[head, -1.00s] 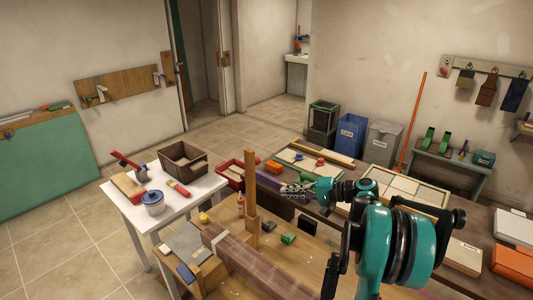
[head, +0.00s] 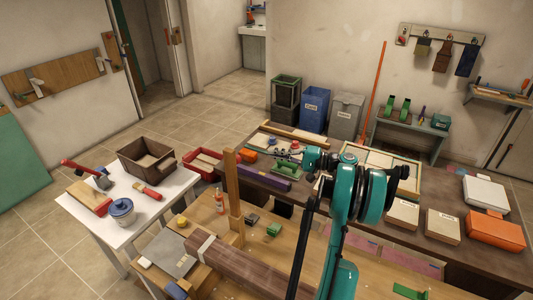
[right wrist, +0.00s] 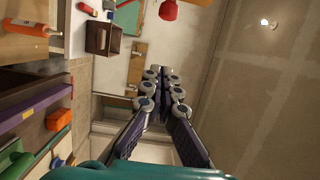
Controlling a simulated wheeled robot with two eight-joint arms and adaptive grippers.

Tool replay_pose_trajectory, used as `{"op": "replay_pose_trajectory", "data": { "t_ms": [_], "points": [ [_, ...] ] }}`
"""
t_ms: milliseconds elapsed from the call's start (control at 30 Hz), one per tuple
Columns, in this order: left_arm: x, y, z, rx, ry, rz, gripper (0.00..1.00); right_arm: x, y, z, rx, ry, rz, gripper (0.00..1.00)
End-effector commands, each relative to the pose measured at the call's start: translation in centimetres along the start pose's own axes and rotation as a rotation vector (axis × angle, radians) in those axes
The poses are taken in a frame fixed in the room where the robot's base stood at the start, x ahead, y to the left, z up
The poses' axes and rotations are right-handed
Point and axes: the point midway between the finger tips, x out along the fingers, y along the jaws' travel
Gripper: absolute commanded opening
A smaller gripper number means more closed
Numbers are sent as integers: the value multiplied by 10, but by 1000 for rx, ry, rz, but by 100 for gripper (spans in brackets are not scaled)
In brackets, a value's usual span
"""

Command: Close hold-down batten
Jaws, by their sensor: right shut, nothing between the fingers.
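The wooden batten (head: 232,192) stands upright on the workbench (head: 310,243), its lower end beside a long brown striped bundle (head: 246,265). I take it to be the hold-down batten; it is raised, not lying across the bundle. My right gripper (head: 284,150) shows small in the head view, to the right of the batten's top and apart from it in the picture. In the right wrist view the fingers (right wrist: 163,82) are together with nothing between them. My left gripper is not in view.
A green block (head: 273,229) and a small bottle (head: 219,201) stand near the batten. A white table (head: 160,207) with a brown box (head: 147,158) is at left. A dark counter (head: 345,203) with trays and an orange case (head: 495,230) runs behind the workbench.

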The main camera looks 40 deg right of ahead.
Motion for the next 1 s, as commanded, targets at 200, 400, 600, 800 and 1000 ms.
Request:
{"op": "replay_pose_trajectory", "data": {
  "t_ms": [200,400,600,800,1000],
  "points": [
    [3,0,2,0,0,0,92,49,1,2,0,-6,1,0],
    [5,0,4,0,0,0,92,83,0,8,0,-3,0,0],
    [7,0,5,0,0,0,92,87,0,32,0,0,1,0],
    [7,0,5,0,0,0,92,89,0,40,0,0,1,0],
    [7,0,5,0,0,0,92,89,0,40,0,-1,1,0]
  ]
}}
